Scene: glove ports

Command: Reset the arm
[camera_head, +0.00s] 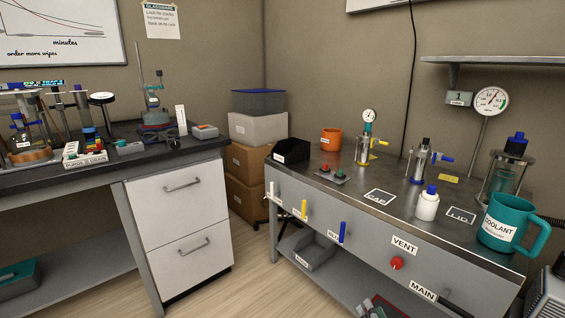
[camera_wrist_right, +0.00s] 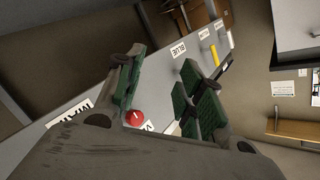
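My right gripper (camera_wrist_right: 160,62) shows close up in the right wrist view. Its two fingers with green pads stand well apart, with no object held between them. Beyond the fingers is the grey front panel of the steel bench, with a red round knob (camera_wrist_right: 134,118) seen past the left finger. In the head view the same red knob (camera_head: 397,263) sits below the VENT label. I cannot clearly make out the right gripper in the head view. My left gripper is in neither view.
The steel bench (camera_head: 330,181) carries a teal COOLANT mug (camera_head: 505,225), a white bottle (camera_head: 428,205), an orange mug (camera_head: 331,139) and glass fittings. Yellow (camera_head: 304,209) and blue (camera_head: 342,232) handles stick out of its front. A dark-topped bench stands left; floor between is open.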

